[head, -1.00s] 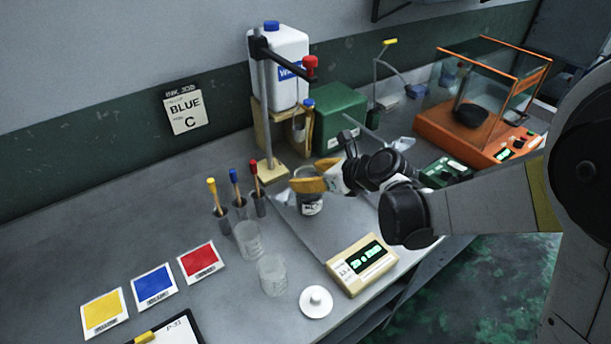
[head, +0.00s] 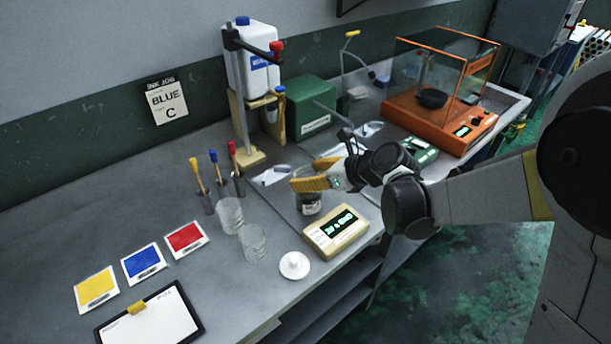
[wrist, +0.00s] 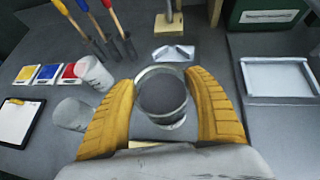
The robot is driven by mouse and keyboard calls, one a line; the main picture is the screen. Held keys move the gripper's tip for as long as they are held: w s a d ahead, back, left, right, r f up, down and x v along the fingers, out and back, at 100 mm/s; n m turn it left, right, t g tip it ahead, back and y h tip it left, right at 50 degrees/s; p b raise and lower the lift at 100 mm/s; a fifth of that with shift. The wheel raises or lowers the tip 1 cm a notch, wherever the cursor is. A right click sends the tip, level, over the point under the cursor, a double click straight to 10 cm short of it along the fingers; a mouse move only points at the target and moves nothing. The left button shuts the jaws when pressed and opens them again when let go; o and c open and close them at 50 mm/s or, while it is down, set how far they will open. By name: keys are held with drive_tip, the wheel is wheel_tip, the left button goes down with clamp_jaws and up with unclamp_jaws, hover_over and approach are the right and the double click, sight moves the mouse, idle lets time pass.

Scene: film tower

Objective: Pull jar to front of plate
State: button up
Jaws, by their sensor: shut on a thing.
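The jar (head: 309,204) is a small glass jar with dark contents and a pale label. It stands on the grey plate (head: 283,205), close behind the cream scale display. In the wrist view the jar (wrist: 161,98) is seen from above, with its round rim and dark inside between the yellow fingers. My gripper (head: 300,184) has yellow fingers and is shut around the jar's upper part. In the wrist view my gripper (wrist: 163,105) has one finger on each side of the jar. The fingers hide part of the jar in the head view.
The cream display box (head: 336,232) stands just in front of the jar. Glass beakers (head: 253,243) and a white lid (head: 294,265) lie to the left and front. The stand with the white bottle (head: 250,75) is behind. An orange balance case (head: 440,95) is at right.

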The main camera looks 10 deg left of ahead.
drive_tip(key=shift+d, duration=0.1)
drive_tip(key=o, duration=1.5)
drive_tip(key=shift+o, duration=0.2)
drive_tip(key=shift+s, duration=0.1)
drive_tip(key=v, duration=1.2)
drive_tip(key=s+d+n+t+h, duration=0.1)
drive_tip(key=s+d+n+h, duration=0.4)
drive_tip(key=s+d+n, duration=0.3)
drive_tip(key=s+d+n+t+h, duration=0.1)
drive_tip(key=s+d+n+h, duration=0.3)
drive_tip(key=s+d+n, duration=0.5)
drive_tip(key=d+n, duration=0.5)
drive_tip(key=n, duration=0.1)
drive_tip(key=shift+s+n+h, duration=0.3)
drive_tip(key=shift+s+h, duration=0.05)
drive_tip(key=shift+h, duration=0.05)
